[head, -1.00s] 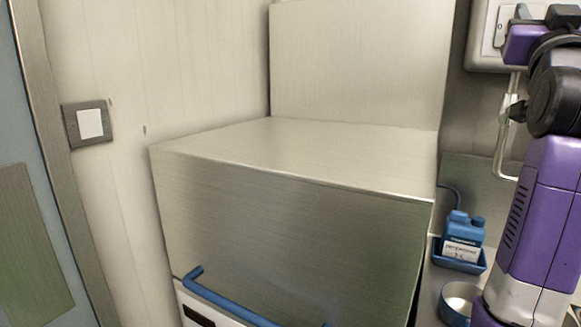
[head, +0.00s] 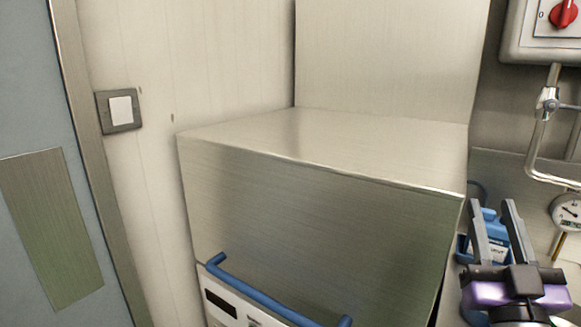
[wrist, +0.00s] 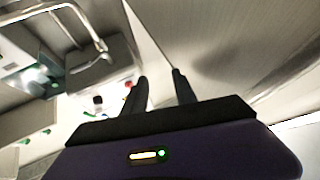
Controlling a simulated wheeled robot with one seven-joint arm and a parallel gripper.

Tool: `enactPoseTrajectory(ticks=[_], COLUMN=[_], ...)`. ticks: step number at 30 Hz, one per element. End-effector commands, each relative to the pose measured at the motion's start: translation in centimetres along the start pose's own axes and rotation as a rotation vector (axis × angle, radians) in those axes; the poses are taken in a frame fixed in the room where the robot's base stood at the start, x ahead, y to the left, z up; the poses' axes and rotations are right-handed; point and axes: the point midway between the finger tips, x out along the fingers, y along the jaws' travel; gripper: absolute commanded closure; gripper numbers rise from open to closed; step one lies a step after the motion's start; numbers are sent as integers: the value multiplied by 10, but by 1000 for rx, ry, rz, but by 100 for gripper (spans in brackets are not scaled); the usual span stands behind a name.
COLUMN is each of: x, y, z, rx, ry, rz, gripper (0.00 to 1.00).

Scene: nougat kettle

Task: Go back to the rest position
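My gripper (head: 496,228) is at the lower right of the head view, with its two dark fingers pointing up and standing apart.
The steel box-shaped cabinet (head: 320,195) with a blue handle (head: 262,295) fills the middle. A grey door (head: 45,160) and a wall switch (head: 119,110) are at left. A box with a red knob (head: 563,14), a bent pipe (head: 540,150) and a gauge (head: 567,211) are at right.

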Motion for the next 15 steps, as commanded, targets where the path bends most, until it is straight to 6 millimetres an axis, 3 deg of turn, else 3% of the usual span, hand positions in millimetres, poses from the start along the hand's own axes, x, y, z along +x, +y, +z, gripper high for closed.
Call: enactPoseTrajectory(ticks=[1, 6, 15], x=[-18, -71, -177], y=[-5, -18, -34], z=[10, 31, 55], rx=[6, 29, 79], ry=[-20, -69, -191], rz=[-15, -55, -122], gripper=[66, 66, 66])
